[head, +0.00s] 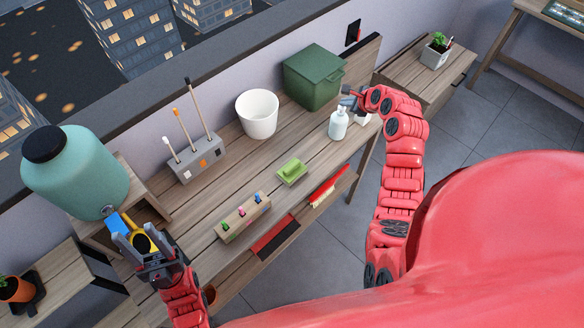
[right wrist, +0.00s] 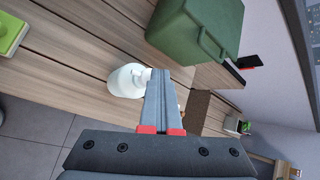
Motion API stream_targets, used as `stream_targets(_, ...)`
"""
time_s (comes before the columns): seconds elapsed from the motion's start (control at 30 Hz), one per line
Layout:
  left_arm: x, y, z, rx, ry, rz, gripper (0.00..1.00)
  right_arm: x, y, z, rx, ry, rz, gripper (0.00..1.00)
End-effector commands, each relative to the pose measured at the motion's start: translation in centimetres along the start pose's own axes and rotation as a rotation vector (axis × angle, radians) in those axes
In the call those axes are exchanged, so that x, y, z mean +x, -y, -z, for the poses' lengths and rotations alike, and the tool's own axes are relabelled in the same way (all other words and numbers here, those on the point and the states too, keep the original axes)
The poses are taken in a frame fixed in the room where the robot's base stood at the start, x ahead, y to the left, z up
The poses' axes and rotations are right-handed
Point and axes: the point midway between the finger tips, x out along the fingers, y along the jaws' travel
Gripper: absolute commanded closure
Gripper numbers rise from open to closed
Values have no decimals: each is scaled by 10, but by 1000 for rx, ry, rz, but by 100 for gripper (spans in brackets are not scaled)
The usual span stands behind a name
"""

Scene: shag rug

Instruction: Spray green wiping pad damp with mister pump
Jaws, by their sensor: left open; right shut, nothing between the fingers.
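The green wiping pad (head: 292,172) lies flat on the wooden table near its front edge; part of it shows in the right wrist view (right wrist: 10,32). In the right wrist view the mister bottle (right wrist: 124,80) is beside and partly behind my fingers. My right gripper (head: 352,98) is shut and empty close to the bottle's top; whether it touches the pump cannot be told.
A white pot (head: 257,115), a green lidded bin (head: 313,77) and a grey brush holder (head: 197,160) stand along the back. A wooden block with colored pegs (head: 243,217) lies left of the pad. A large teal jar (head: 75,175) stands at left. Bare tabletop surrounds the pad.

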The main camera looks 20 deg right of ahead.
Motion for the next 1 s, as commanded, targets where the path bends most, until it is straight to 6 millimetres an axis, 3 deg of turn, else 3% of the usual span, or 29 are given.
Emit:
stream_targets(0.2, 14, 1, 2, 0, 0, 0, 50, -6, 5, -3, 0, -2, 0, 100)
stream_targets(0.57, 15, 1, 3, 0, 0, 0, 50, -7, 5, -4, 0, -1, 0, 100)
stream_targets(1.0, 61, 3, 10, 0, 0, 0, 50, -37, 27, -26, 1, -1, 1, 100)
